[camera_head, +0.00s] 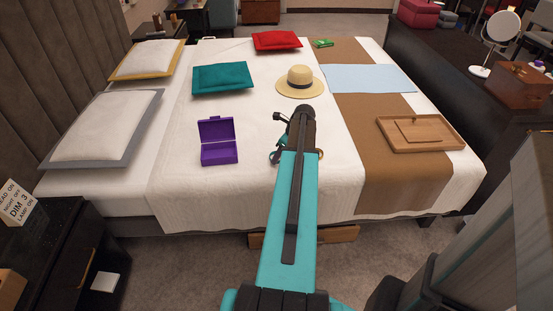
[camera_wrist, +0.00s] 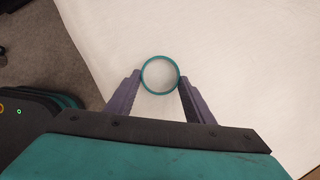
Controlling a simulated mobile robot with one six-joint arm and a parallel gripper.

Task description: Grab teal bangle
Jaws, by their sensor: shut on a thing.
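The teal bangle (camera_wrist: 160,57) is a thin round ring, seen face-on in the wrist view with white bedding showing through it. My gripper (camera_wrist: 160,77) is shut on it, with one purple-grey finger touching each side of the ring. In the head view my arm reaches over the white bed (camera_head: 185,190), and its end is by the open purple box (camera_head: 219,152), to the right of it. My own arm mostly hides the gripper and bangle there. I cannot tell whether the bangle touches the bedding.
A straw hat (camera_head: 300,82) lies just beyond my arm. A wooden tray (camera_head: 455,146) sits on the brown runner (camera_head: 372,192) at right. Teal (camera_head: 222,79) and red (camera_head: 277,41) cushions lie farther back. A dark nightstand (camera_head: 75,225) stands at front left.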

